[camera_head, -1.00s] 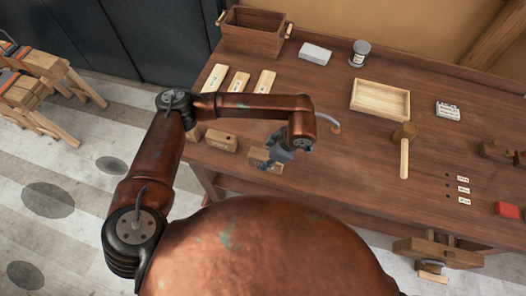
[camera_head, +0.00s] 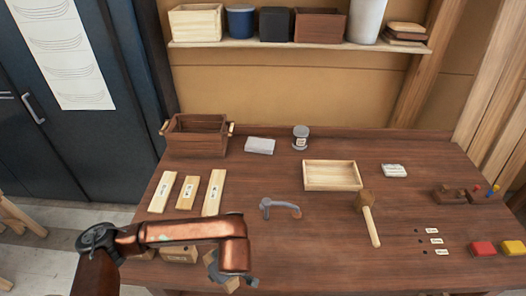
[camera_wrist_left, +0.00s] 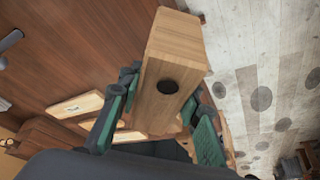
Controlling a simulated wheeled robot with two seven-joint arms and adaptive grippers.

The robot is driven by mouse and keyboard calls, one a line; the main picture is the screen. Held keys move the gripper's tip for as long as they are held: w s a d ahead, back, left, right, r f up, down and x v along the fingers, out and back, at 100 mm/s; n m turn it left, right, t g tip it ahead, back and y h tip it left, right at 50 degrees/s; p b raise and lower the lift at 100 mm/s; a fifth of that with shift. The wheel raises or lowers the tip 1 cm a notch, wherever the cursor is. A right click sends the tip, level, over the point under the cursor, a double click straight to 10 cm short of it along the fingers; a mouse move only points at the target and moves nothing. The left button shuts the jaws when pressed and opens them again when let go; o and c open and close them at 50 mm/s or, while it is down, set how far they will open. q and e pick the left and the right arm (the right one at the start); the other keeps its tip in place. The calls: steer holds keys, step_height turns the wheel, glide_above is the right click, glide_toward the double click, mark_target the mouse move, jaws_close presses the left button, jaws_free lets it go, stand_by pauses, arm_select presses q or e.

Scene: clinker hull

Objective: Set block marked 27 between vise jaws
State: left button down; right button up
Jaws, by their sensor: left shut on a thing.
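My left gripper (camera_head: 226,272) is low at the front edge of the bench, near the bottom of the head view. It is shut on a light wooden block (camera_wrist_left: 172,62), with its green pads on either side of it in the left wrist view. The block's visible face has a dark round hole; no number can be read on it. In the head view only a small part of the held block (camera_head: 232,284) shows below the gripper. The vise is not in view now. My right gripper is not in view.
Other wooden blocks, including one at the front edge (camera_head: 178,254), lie left of my gripper. Labelled planks (camera_head: 188,192), a curved-handled tool (camera_head: 280,208), a mallet (camera_head: 369,218), an open tray (camera_head: 332,175) and a red block (camera_head: 483,248) lie on the bench (camera_head: 320,250).

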arm_select(q)
steer(key=w+a+m+t+h+b, duration=0.1)
steer(key=w+a+m+h+b, duration=0.1)
steer(key=a+m, duration=0.5)
steer(key=shift+a+f+m+h+b, duration=0.15)
steer(key=shift+a+m+h+b, duration=0.35)
steer(key=shift+m, duration=0.5)
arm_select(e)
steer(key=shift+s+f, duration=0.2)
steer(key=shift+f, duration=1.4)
arm_select(q)
steer(key=shift+w+d, duration=0.1)
steer(key=shift+d, duration=0.1)
